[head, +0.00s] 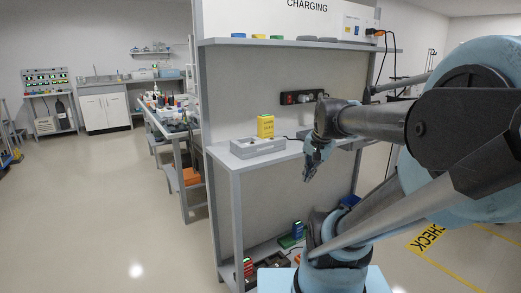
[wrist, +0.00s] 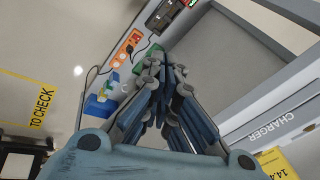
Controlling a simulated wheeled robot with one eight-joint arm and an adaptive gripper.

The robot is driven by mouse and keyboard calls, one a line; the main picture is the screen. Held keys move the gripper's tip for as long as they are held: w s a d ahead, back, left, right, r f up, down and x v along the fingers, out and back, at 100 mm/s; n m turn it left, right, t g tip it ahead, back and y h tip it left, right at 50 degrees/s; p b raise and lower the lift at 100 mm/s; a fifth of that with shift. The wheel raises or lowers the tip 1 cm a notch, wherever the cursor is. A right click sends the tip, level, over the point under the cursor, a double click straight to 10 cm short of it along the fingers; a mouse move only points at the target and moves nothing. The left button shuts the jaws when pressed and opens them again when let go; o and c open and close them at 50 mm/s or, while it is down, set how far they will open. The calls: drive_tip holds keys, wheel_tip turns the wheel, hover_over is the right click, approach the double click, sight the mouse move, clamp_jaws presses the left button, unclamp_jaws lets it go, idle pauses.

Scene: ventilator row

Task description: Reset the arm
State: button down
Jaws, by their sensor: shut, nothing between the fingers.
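My gripper (head: 311,172) hangs in front of the charging bench (head: 232,162) in the head view, pointing down, near the bench's middle shelf edge. In the wrist view my gripper (wrist: 160,66) has its fingers together with nothing between them. My arm comes in from the right side of the head view and is bent.
A grey charger (head: 258,147) and yellow box (head: 265,126) stand on the bench shelf, left of my gripper. A power strip (head: 300,97) is on the back panel. Batteries (head: 297,230) sit on the low shelf. Open floor (head: 100,210) lies to the left.

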drive_tip(key=s+d+f+n+g+h, duration=0.1)
drive_tip(key=s+d+f+n, duration=0.1)
drive_tip(key=s+f+n, duration=0.4)
drive_tip(key=s+f, duration=0.3)
drive_tip(key=s, duration=0.1)
drive_tip(key=shift+d+f+h, duration=0.15)
drive_tip(key=shift+f+h, duration=0.15)
drive_tip(key=shift+f, duration=0.05)
drive_tip(key=shift+w, duration=0.1)
drive_tip(key=shift+w+f, duration=0.2)
drive_tip(key=shift+w, duration=0.2)
